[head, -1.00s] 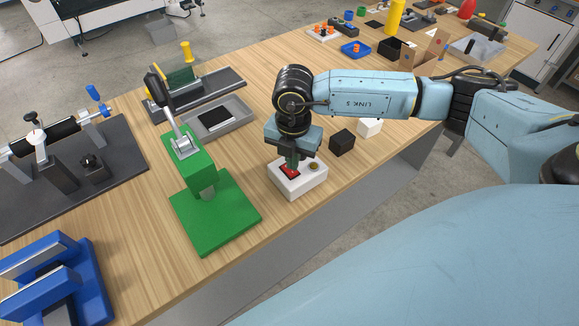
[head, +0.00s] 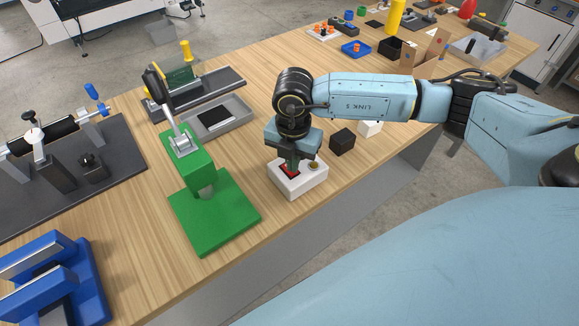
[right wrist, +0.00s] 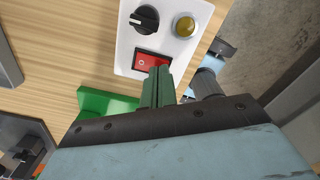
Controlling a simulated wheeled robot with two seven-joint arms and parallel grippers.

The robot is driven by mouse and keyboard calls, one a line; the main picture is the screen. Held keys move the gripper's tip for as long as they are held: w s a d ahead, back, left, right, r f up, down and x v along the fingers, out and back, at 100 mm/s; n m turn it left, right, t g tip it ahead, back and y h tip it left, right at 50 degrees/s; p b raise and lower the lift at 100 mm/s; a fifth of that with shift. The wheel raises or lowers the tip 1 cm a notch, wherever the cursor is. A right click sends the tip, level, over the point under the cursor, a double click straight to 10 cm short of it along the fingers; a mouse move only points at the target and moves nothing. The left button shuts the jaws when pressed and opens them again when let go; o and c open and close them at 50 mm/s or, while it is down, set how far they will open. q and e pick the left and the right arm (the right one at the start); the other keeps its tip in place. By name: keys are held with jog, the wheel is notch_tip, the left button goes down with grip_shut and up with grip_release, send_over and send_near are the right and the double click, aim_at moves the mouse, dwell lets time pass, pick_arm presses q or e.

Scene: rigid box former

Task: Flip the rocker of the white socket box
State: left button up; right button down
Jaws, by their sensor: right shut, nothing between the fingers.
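The white socket box (head: 300,181) sits on the wooden table near its front edge, right of the green press. In the right wrist view the box (right wrist: 181,48) shows a red rocker (right wrist: 144,62), a black knob (right wrist: 144,18) and a yellow round button (right wrist: 184,26). My right gripper (head: 291,166) is shut and empty, pointing down at the rocker. In the right wrist view its green fingertips (right wrist: 157,72) overlap the rocker's edge; whether they touch it I cannot tell. The gripper partly hides the rocker. My left gripper is not in view.
The green press (head: 213,215) stands left of the box. A black cube (head: 342,141) and a white cube (head: 370,128) lie to its right. A grey tray (head: 238,128) sits behind. Bare table lies between the press and the box.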

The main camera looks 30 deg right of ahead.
jog(key=shift+f+b, duration=0.3)
jog(key=shift+f, duration=0.15)
jog(key=shift+r+p, duration=2.7)
jog(key=shift+r, duration=0.85)
